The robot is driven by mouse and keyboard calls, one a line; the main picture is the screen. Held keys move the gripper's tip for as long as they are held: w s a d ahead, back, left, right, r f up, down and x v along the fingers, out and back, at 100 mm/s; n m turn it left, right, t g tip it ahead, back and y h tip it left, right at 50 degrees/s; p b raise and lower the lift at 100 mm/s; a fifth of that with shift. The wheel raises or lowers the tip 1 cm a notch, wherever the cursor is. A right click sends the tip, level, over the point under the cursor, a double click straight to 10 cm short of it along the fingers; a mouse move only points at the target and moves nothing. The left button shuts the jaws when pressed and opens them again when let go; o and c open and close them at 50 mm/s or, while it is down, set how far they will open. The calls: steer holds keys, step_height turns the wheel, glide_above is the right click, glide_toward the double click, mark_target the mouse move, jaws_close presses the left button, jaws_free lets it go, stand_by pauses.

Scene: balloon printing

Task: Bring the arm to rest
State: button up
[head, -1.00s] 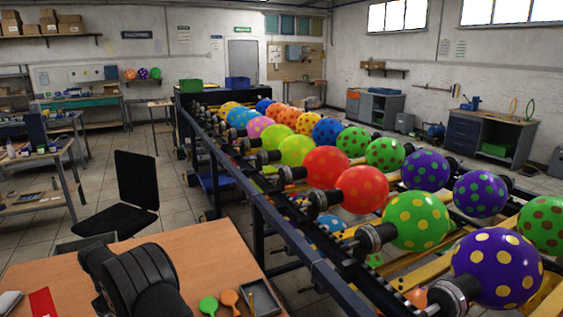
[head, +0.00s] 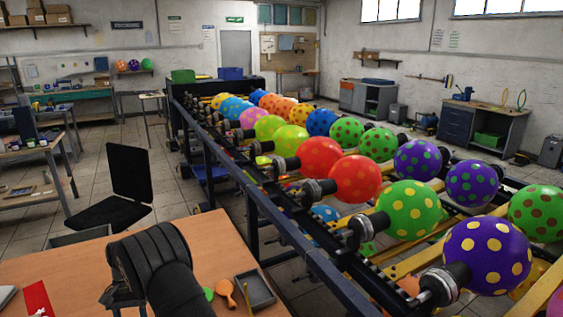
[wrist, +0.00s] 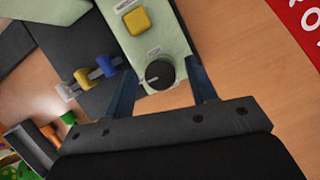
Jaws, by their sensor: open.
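My arm (head: 160,262) shows as a dark, ribbed shape over the near edge of the wooden table (head: 200,240) in the head view. Its gripper end is hidden there. In the wrist view my gripper (wrist: 161,68) has two blue fingers spread apart, with nothing held between them. Beyond and between the fingers is a pale green device (wrist: 148,35) with a yellow button (wrist: 137,21) and a black knob (wrist: 160,74). I cannot tell the gap between the fingers and the device.
A red card (head: 38,300) lies on the table left of my arm. An orange paddle (head: 226,289) and a grey tray (head: 258,291) lie to its right. A rack with dotted balloons (head: 487,255) runs along the right. A black chair (head: 128,180) stands behind the table.

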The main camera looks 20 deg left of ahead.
steer(key=shift+m+y, duration=0.6)
steer(key=shift+m, duration=1.1)
steer(key=o, duration=1.1)
steer(key=shift+w, duration=0.1)
steer(key=shift+c, duration=0.2)
steer(key=w+d+r+m+t+y, duration=0.3)
steer(key=w+d+r+m, duration=0.3)
steer(key=w+d+r, duration=0.45)
steer(key=w+d+r+m+t+y, duration=0.25)
steer(key=w+d+r+m, duration=0.35)
steer(key=d+r, duration=0.65)
steer(key=x, duration=1)
steer(key=shift+w+d+n, duration=0.3)
steer(key=shift+w+d, duration=0.05)
steer(key=w+v, duration=0.1)
steer(key=v, duration=0.8)
steer(key=shift+s+d+r, duration=0.25)
steer(key=shift+s+r, duration=0.15)
